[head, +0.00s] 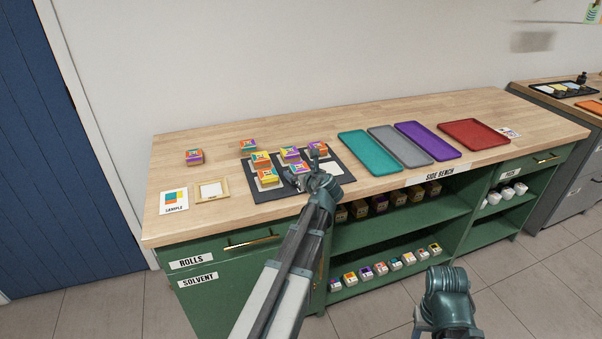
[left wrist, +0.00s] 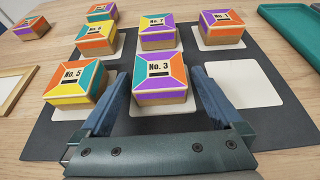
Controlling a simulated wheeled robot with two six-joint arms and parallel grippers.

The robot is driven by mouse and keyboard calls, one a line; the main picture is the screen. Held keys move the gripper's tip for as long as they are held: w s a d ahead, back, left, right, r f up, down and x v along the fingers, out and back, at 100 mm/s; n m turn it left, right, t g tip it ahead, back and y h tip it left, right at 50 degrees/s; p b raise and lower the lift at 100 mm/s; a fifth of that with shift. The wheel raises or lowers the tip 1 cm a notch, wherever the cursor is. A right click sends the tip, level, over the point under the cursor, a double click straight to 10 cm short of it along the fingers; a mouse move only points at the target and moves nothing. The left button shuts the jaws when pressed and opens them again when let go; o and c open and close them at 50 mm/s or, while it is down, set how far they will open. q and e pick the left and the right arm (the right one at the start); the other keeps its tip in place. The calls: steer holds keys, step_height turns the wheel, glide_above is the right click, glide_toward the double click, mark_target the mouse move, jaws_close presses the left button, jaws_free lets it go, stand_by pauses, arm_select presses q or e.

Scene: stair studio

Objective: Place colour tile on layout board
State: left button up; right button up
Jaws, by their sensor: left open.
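The dark layout board (head: 265,192) lies on the bench with pale square pads. Colour tiles stand on it as small boxes with multicoloured tops: No. 5 (left wrist: 75,82) front left, No. 3 (left wrist: 158,78) front middle, No. 7 (left wrist: 157,32) and No. 1 (left wrist: 221,30) behind. One bare pad (left wrist: 245,86) shows to the right of No. 3. My left gripper (head: 308,172) is low over the board's front. Its open fingers stand either side of No. 3 in the left wrist view, with gaps visible. Part of my right arm shows at lower right; its fingers cannot be made out.
Two other tiles, one at far left (head: 194,158) and one (head: 248,146) behind the board, stand on the bench. A sample card (head: 174,200) and wooden frame (head: 212,191) lie left. Teal (head: 367,152), grey, purple and red trays lie right. Shelves below hold small boxes.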

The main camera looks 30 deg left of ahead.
arm_select(q)
steer(key=shift+r, duration=0.1)
steer(key=shift+s+d+r+p, duration=0.1)
steer(key=shift+r+p, duration=0.1)
steer(key=shift+p, duration=0.15)
steer(key=p+v, duration=0.4)
steer(key=v, duration=0.7)
steer(key=shift+s+d+r, duration=0.1)
steer(key=shift+s+d, duration=0.15)
steer(key=s+d+f+n+g+h, duration=0.3)
steer(key=s+d+n, duration=0.3)
steer(key=d, duration=0.3)
steer(key=s+d+f+n+g+h, duration=0.3)
steer(key=s+d+f+n, duration=0.3)
steer(key=d, duration=0.4)
steer(key=s+d+f+n+g+h, duration=0.3)
steer(key=s+d+f+n, duration=0.1)
steer(key=s+d+n, duration=0.4)
steer(key=shift+d+f+n, duration=0.25)
steer(key=shift+d+n, duration=0.6)
steer(key=shift+n, duration=0.25)
